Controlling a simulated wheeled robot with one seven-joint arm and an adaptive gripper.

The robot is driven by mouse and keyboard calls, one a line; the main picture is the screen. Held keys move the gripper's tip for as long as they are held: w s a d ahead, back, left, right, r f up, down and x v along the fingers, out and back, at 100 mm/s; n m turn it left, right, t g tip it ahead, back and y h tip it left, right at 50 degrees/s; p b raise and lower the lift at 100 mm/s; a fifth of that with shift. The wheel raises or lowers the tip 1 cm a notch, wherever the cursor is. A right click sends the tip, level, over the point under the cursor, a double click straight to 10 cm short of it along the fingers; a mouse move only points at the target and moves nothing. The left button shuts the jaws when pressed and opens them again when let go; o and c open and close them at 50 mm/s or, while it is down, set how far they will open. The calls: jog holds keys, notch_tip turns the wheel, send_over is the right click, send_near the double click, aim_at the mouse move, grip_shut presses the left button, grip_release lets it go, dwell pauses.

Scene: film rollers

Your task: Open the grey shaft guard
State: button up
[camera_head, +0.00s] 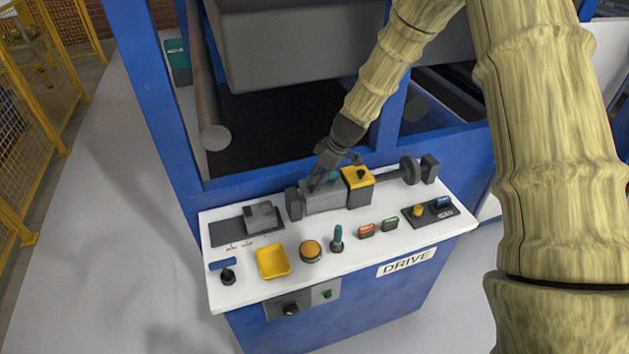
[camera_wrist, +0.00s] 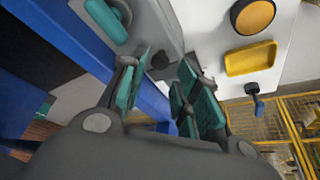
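The grey shaft guard (camera_head: 324,198) sits on the white bench top, left of a yellow block. It looks closed in the head view, though my gripper partly covers it. My gripper (camera_head: 318,178) is over the guard's rear left part, pointing down. In the wrist view my gripper (camera_wrist: 160,82) is open, its teal-padded fingers apart with nothing clearly between them. Beyond them is a grey surface (camera_wrist: 160,20), apparently the guard, with a rounded teal bar (camera_wrist: 108,20) and a small dark knob (camera_wrist: 160,61). I cannot tell whether the fingers touch the guard.
The white bench top (camera_head: 300,258) carries a yellow block (camera_head: 357,187), a shaft disc (camera_head: 410,171), a yellow tray (camera_head: 272,261), an orange button (camera_head: 310,250), a teal-topped lever (camera_head: 337,238) and a grey block (camera_head: 262,217). A blue frame (camera_head: 160,90) rises behind.

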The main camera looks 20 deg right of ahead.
aim_at(312, 186)
jog(key=shift+p+x, duration=0.45)
jog(key=shift+x, duration=1.4)
grip_shut()
